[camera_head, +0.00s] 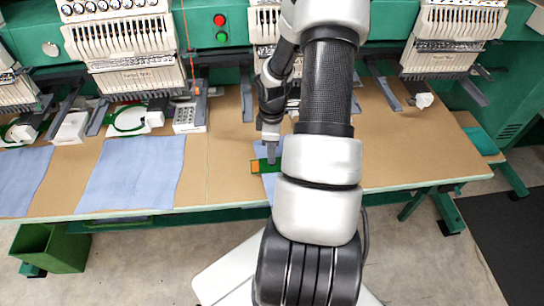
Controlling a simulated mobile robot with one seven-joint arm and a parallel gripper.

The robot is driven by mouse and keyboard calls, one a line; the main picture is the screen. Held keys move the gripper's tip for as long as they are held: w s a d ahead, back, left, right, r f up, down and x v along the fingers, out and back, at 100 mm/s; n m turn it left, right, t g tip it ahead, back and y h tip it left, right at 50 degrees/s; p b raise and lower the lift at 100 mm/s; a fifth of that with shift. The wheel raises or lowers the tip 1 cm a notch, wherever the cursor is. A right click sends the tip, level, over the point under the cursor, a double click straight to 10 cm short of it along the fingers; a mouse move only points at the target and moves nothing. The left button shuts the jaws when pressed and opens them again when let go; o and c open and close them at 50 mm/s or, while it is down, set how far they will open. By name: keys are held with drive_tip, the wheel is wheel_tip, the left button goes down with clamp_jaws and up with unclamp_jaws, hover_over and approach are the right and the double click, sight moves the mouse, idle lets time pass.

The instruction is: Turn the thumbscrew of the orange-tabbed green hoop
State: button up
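A green hoop (277,163) with an orange tab (255,167) lies on a blue cloth (258,148) on the tan table. Its right part is hidden behind my arm. Its thumbscrew cannot be made out. My gripper (271,158) points down at the hoop, just right of the orange tab. Its fingertips are at or just above the hoop; whether they touch it or hold the thumbscrew is too small to tell.
Another green hoop (130,119) sits under the left embroidery machine (128,45). A white control box (190,118) stands on the table (230,150). Blue cloths (132,175) lie to the left. A green bin (55,248) stands below. The table right of my arm is mostly clear.

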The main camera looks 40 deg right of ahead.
drive_tip(key=shift+f, duration=1.55)
drive_tip(key=shift+c, duration=0.3)
clamp_jaws()
